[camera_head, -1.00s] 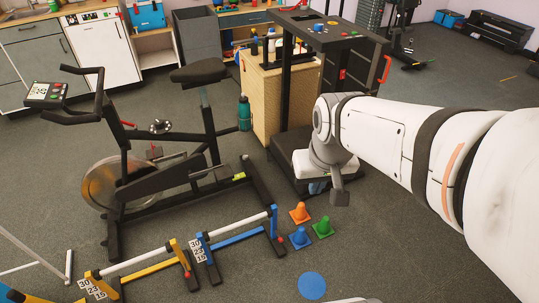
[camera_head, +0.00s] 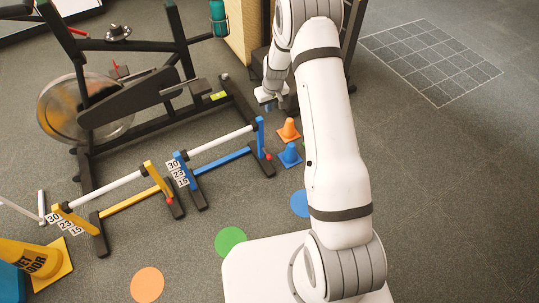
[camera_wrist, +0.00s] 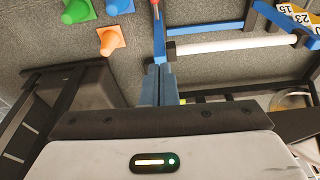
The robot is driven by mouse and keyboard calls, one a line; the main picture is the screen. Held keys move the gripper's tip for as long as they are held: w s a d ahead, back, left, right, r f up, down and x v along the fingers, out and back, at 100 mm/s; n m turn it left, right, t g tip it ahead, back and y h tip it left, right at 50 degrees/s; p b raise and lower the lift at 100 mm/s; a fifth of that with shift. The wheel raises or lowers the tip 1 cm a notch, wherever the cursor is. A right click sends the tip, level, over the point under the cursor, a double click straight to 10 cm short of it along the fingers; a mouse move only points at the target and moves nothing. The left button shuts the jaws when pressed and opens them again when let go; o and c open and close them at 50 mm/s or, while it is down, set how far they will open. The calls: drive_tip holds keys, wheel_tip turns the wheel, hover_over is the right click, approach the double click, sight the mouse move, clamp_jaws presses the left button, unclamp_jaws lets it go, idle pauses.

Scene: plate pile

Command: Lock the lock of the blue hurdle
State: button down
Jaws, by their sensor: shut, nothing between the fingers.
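The blue hurdle (camera_head: 222,160) stands on the floor in the head view, with a white top bar (camera_head: 222,139) between blue posts. A small red knob (camera_head: 268,156) shows low by its right post (camera_head: 260,134); a red piece (camera_wrist: 155,3) also shows at the top edge of the wrist view. My gripper (camera_head: 270,104) hangs above the floor just beyond that post. In the wrist view, my gripper (camera_wrist: 158,70) is shut and empty, its fingertips lined up with the blue post (camera_wrist: 159,38). I cannot tell whether they touch it. Number plates hide part of the left post.
An orange cone (camera_head: 288,130) and a blue cone (camera_head: 290,155) stand right of the hurdle. A green cone (camera_wrist: 77,10) shows in the wrist view. The yellow hurdle (camera_head: 133,199) is on the left, and the exercise bike (camera_head: 130,103) behind. Floor on the right is clear.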

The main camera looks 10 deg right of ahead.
drive_tip(key=b, duration=0.8)
hover_over(270, 157)
drive_tip(key=w, duration=0.2)
drive_tip(key=f, duration=2.9)
drive_tip(key=shift+s+a+f, duration=0.15)
drive_tip(key=shift+a+f, duration=0.1)
drive_tip(key=shift+f, duration=0.15)
drive_tip(key=shift+s+f, duration=0.15)
drive_tip(key=shift+f, duration=0.4)
drive_tip(key=shift+d+f, duration=0.1)
drive_tip(key=shift+s+d+f+b, duration=0.1)
drive_tip(key=shift+s+f+b, duration=0.15)
drive_tip(key=shift+f+b, duration=0.3)
drive_tip(key=shift+s+d+f+b, duration=0.1)
drive_tip(key=shift+s+f+b, duration=0.15)
drive_tip(key=shift+f+b, duration=0.25)
drive_tip(key=shift+s+r, duration=0.1)
drive_tip(key=shift+s, duration=0.15)
